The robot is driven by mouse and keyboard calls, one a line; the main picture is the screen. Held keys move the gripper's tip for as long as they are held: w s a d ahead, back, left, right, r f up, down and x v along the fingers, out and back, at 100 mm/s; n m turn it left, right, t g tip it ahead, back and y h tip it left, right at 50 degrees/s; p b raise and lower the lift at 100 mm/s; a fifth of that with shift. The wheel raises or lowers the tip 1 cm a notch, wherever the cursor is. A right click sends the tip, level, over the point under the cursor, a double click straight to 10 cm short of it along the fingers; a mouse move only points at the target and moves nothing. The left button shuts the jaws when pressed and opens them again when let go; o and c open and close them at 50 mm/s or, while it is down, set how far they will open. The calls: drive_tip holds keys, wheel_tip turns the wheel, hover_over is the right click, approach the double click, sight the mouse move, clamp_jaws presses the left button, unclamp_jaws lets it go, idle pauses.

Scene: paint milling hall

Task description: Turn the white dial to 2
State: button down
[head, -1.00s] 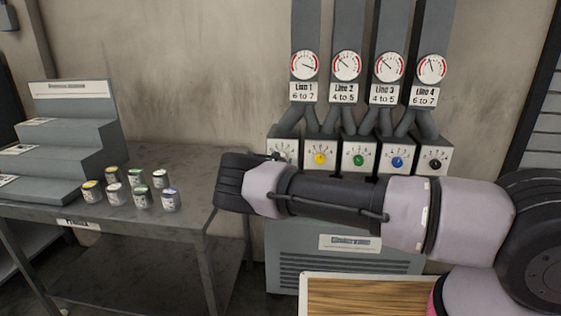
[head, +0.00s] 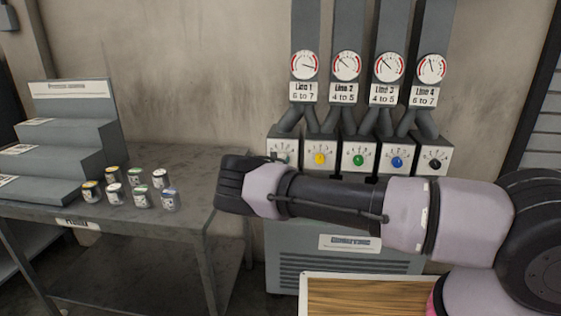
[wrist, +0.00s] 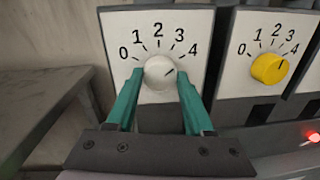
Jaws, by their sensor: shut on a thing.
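The white dial (wrist: 157,67) is a round knob on a white plate (wrist: 119,24) marked 0 to 4 in the wrist view. Its dark pointer line slants up to the right, roughly toward 4. My gripper (wrist: 160,75) has its two green fingers on either side of the dial, shut on it. In the head view the plate of the white dial (head: 284,144) is the leftmost in the row. My arm covers its lower part there, and the dial and fingertips are mostly hidden.
A yellow dial (wrist: 270,68) sits close on the right. Green (head: 358,160), blue (head: 397,162) and black (head: 434,164) dials follow, below several gauges. A metal table (head: 190,165) with several paint cans stands left. A red light (wrist: 313,136) shows at lower right.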

drive_tip(key=n, duration=0.5)
drive_tip(key=shift+f+n, duration=0.1)
drive_tip(key=shift+n, duration=0.2)
drive_tip(key=shift+n+t+y, duration=0.3)
drive_tip(key=shift+n, duration=2.1)
drive_tip(key=shift+c, duration=1.4)
unclamp_jaws()
drive_tip(key=shift+s, duration=0.1)
drive_tip(key=s, duration=1)
drive_tip(key=shift+s+a+f, duration=0.3)
drive_tip(key=shift+a+f, duration=0.05)
drive_tip(key=shift+f, duration=0.05)
